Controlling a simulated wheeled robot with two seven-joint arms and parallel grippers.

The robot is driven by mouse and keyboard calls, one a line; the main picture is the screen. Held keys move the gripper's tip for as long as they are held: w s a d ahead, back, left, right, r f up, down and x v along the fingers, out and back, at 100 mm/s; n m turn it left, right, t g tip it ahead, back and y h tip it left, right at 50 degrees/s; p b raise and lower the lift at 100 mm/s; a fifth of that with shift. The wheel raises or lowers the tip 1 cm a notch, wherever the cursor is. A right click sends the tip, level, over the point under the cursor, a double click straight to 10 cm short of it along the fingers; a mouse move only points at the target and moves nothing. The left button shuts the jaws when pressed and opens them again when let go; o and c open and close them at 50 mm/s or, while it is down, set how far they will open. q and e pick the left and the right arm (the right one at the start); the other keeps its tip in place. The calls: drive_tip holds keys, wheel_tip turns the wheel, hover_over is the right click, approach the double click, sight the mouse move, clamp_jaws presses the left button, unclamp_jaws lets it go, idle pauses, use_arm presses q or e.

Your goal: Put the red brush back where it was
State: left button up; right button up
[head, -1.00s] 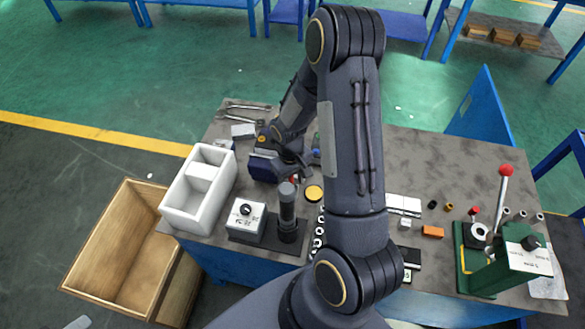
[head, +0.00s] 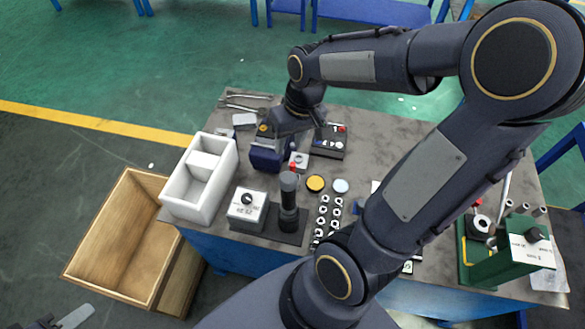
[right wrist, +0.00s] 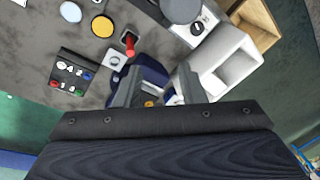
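A small red upright piece, which I take for the red brush (right wrist: 129,43), stands by a grey block with a round hole (right wrist: 117,60); its bristles cannot be made out. In the head view the red piece (head: 293,167) shows just behind a dark cylinder. My right gripper (right wrist: 160,76) is open, its fingers apart with nothing held between them. It is beside the red piece, over a dark blue device (head: 265,157). In the head view its fingers are largely hidden by the wrist. Part of my left gripper (head: 70,318) shows at the bottom left edge; its opening is unclear.
A black rack with coloured pieces (head: 329,148) lies right of the gripper. A yellow disc (head: 315,183), a dark cylinder (head: 289,205) and a white switch box (head: 247,211) stand nearer. A white divided bin (head: 231,165) is left, and a green press (head: 500,268) right.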

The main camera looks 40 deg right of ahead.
drive_tip(key=s+a+r+t, duration=0.1)
drive_tip(key=s, duration=0.1)
drive_tip(key=s+a+r, duration=0.1)
drive_tip(key=s+r, duration=0.1)
drive_tip(key=s+a+r+t+y, duration=0.1)
drive_tip(key=s+a, duration=0.1)
drive_tip(key=shift+r+t, duration=0.3)
drive_tip(key=s+a+r+t+y, duration=0.1)
drive_tip(key=s+a, duration=0.3)
drive_tip(key=s, duration=0.1)
drive_tip(key=shift+t, duration=0.4)
drive_tip(key=shift+d+r, duration=0.1)
drive_tip(key=shift+d, duration=0.05)
